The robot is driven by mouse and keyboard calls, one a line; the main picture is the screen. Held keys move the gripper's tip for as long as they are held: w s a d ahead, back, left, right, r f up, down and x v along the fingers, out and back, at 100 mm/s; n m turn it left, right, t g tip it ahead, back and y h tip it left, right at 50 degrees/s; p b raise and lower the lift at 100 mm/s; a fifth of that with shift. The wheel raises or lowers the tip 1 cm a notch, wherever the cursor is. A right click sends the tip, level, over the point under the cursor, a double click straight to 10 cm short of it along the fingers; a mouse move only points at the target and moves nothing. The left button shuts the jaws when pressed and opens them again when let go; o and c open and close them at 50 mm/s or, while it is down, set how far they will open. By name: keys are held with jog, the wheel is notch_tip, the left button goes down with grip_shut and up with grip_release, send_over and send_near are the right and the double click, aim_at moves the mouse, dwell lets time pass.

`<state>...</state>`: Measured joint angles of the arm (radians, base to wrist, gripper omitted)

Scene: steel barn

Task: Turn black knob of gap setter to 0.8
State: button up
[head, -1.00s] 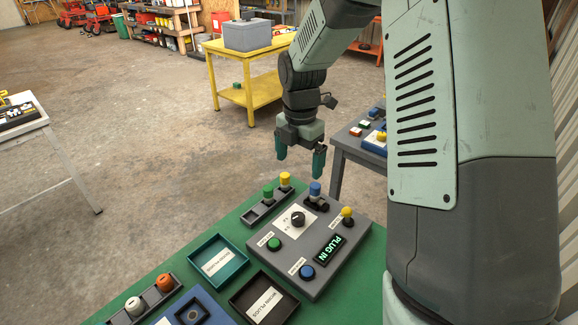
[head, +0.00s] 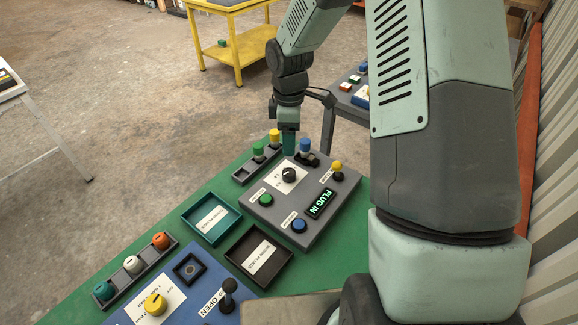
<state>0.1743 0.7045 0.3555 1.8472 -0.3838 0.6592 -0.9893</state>
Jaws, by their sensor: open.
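The gap setter is a grey box (head: 318,222) on the green table top. Its black knob (head: 289,174) sits on a white dial plate (head: 287,184) near the box's far left side; the marks are too small to read. A lit display (head: 321,203) on the box reads "PLUG IN". My gripper (head: 289,150) is above the far edge of the box, just behind the black knob and left of the blue plug (head: 305,146). It points down, apart from the knob, and looks empty. Its fingers overlap in this view, so the space between them is hidden.
A rack (head: 245,174) with green and yellow plugs stands left of the gripper. A teal tray (head: 234,229) and a dark tray (head: 232,258) lie nearer.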

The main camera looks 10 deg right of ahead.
aim_at(289, 172)
jog(key=shift+m, duration=0.9)
notch_tip(289, 172, down, 12)
jog(key=shift+r, duration=0.1)
jog(key=c, duration=1.1)
jog(key=shift+o, duration=0.2)
